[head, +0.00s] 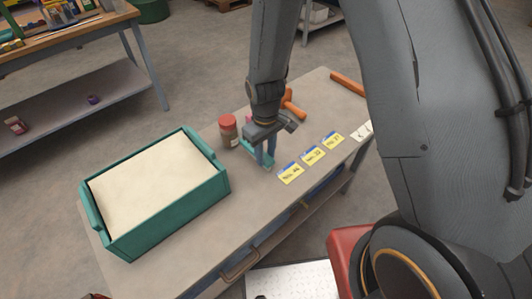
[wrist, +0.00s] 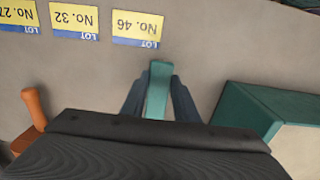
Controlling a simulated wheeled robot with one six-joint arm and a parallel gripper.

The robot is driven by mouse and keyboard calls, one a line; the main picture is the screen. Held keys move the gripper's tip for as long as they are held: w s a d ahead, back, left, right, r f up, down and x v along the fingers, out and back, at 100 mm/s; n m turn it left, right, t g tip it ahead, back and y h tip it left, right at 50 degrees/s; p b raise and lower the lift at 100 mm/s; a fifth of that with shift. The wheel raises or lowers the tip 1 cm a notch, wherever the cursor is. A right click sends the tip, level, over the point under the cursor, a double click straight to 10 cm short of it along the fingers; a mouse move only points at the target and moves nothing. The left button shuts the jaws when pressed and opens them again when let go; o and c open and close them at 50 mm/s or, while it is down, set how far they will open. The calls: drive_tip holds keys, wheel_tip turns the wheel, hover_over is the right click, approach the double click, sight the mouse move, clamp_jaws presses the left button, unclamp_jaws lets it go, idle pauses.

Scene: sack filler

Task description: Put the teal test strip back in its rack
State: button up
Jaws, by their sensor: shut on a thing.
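My gripper (head: 265,163) points down over the workbench, near the yellow lot cards. It is shut on the teal test strip (wrist: 158,90), which shows between the two dark fingers in the wrist view. In the head view the strip (head: 257,153) is partly hidden by the fingers, close to the bench top. I cannot tell whether it touches the bench. The card marked No. 46 (wrist: 137,28) lies flat just beyond the strip's tip in the wrist view. I cannot make out a rack in either view.
A green-walled crate (head: 180,219) of pale material stands at the bench's left; its edge shows in the wrist view (wrist: 246,110). A red-lidded jar (head: 228,132) stands behind my gripper. An orange-handled tool (head: 293,107) and orange bar (head: 347,84) lie farther back. Bare bench (head: 240,210) lies in front.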

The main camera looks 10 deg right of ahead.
drive_tip(key=shift+f, duration=0.3)
drive_tip(key=o, duration=1.1)
